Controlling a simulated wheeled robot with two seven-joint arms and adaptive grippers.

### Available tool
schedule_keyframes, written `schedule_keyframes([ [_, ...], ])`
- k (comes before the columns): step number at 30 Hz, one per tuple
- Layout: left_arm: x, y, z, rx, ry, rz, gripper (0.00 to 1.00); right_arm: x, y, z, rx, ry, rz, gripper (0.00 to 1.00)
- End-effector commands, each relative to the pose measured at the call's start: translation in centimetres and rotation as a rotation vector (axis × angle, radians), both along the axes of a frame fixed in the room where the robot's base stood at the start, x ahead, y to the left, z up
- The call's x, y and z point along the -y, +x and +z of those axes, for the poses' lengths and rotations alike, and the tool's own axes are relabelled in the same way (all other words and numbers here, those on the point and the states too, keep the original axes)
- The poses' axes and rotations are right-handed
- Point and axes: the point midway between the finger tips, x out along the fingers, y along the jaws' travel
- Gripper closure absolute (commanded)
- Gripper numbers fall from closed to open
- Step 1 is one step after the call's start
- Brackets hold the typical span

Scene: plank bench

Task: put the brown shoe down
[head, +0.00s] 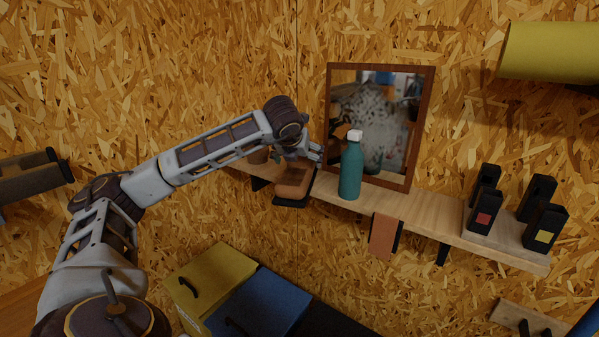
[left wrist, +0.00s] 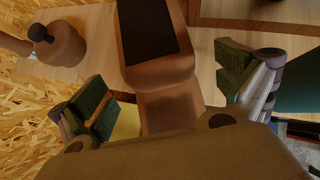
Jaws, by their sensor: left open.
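The brown shoe (head: 293,184) is on the wooden shelf, to the left of the teal bottle, its near end reaching to or past the front edge. In the left wrist view the shoe (left wrist: 157,72) shows its dark opening at the top. My left gripper (head: 306,158) is at the shoe; in the wrist view its fingers (left wrist: 168,92) are apart on either side of it, with gaps visible. The shoe's underside and its full contact with the shelf are hidden. My right gripper is not in view.
The shelf (head: 425,213) holds a teal bottle (head: 350,170) right beside the gripper, a framed mirror (head: 420,130) behind it, and several black boxes (head: 541,228) at right. A brown object with a dark knob (left wrist: 66,45) stands left of the shoe. Yellow (head: 208,280) and blue (head: 262,305) bins are below.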

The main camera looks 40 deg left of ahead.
Motion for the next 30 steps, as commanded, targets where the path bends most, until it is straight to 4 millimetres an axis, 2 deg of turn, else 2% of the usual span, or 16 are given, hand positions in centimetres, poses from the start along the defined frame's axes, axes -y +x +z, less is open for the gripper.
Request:
schedule_keyframes([
  [5,-0.4,0.6,-0.4,0.0,0.0,0.001,0.0,0.0,-0.1,0.0,0.0,0.0,0.0,0.27],
  [18,-2.1,3.5,-2.9,-0.001,0.0,0.001,0.0,0.3,-0.8,-0.8,-0.008,-0.004,-0.002,0.27],
  [30,-2.2,3.6,-3.1,0.0,-0.001,0.001,0.0,0.3,-0.2,-0.4,0.002,-0.003,-0.001,0.27],
])
